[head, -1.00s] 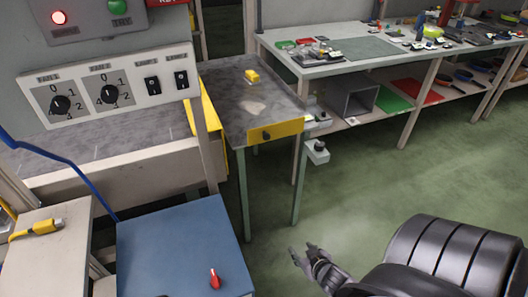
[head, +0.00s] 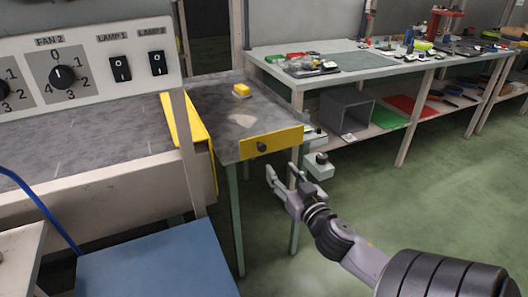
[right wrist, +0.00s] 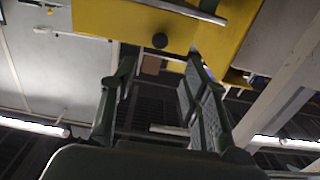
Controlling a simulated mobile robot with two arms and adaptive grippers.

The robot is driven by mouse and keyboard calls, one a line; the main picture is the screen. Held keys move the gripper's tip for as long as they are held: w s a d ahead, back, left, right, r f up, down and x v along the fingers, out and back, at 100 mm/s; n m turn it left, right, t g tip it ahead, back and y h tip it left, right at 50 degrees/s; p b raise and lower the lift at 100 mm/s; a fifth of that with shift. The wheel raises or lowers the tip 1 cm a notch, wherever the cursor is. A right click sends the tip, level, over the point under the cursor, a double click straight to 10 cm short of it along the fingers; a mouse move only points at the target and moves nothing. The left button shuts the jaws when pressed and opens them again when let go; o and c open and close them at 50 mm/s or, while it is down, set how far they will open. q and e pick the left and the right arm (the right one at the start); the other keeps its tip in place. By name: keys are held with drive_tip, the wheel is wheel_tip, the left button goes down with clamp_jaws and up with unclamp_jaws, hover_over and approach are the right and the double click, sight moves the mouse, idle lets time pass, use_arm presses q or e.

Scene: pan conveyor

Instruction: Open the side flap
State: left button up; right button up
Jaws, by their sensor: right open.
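The side table (head: 222,106) has an upright yellow flap (head: 285,139) along its front edge, with a dark round knob (head: 262,147) on its face. In the right wrist view the yellow flap (right wrist: 110,18) fills the top, and its knob (right wrist: 160,41) appears between and beyond the fingertips. My right gripper (head: 281,172) is open and empty, a little below and in front of the flap, apart from the knob. In the right wrist view my right gripper (right wrist: 160,68) has its two fingers spread. My left gripper is out of view.
A second yellow panel (head: 187,120) stands between the conveyor (head: 85,140) and the side table. A blue-topped cabinet (head: 155,265) stands front left.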

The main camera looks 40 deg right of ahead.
sight(263, 149)
drive_tip(key=x, duration=1)
drive_tip(key=shift+f+b, duration=0.1)
drive_tip(key=shift+b, duration=0.2)
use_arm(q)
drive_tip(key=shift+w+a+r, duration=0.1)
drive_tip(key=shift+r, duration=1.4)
use_arm(e)
drive_tip(key=shift+x, duration=0.8)
drive_tip(key=shift+c, duration=0.5)
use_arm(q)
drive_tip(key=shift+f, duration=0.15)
use_arm(e)
clamp_jaws()
